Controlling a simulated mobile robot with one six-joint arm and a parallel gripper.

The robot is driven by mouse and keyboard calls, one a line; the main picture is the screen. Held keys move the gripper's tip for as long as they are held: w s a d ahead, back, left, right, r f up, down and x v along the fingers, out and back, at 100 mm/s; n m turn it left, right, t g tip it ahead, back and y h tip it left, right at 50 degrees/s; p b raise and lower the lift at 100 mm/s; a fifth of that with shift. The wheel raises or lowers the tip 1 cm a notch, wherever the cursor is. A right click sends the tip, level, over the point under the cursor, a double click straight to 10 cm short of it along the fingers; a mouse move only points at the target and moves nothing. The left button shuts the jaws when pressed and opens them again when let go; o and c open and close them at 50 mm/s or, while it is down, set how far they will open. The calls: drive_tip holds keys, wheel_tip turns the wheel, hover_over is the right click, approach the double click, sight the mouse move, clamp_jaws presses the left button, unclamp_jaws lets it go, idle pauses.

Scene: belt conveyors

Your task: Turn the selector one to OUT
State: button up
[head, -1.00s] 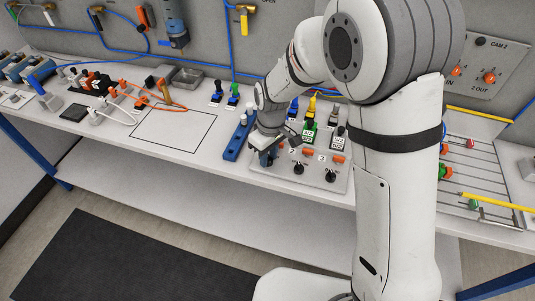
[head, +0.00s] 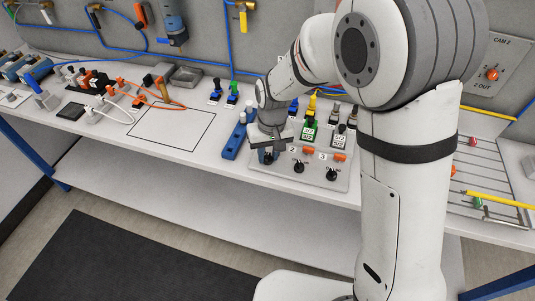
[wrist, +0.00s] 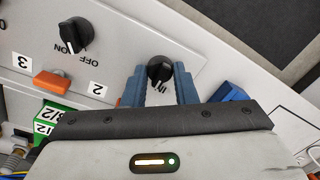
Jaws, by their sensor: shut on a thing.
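Selector one (wrist: 160,71) is a round black knob on the light grey panel, with an "IN" mark beside it in the wrist view. My gripper (wrist: 160,77) has its blue fingers on either side of the knob and is shut on it. The knob's grip bar runs roughly along the fingers; a white mark shows on it, but I cannot tell exactly where it points. No OUT mark is readable there.
Beside it on the panel (head: 315,181) stand two more black knobs, the middle one (head: 299,167) and the right one (head: 332,174). Orange parts (head: 308,150) and green-labelled connectors (head: 309,134) lie behind them. A blue bar (head: 234,140) is left of my gripper.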

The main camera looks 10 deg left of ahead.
sight(270, 158)
drive_tip(key=m+b, duration=0.1)
drive_tip(key=m, duration=0.4)
drive_tip(key=shift+m, duration=0.4)
idle(0.4)
drive_tip(key=o, duration=1)
drive_tip(key=r, duration=0.8)
drive_tip(key=shift+d, duration=0.25)
drive_tip(key=shift+f, duration=0.1)
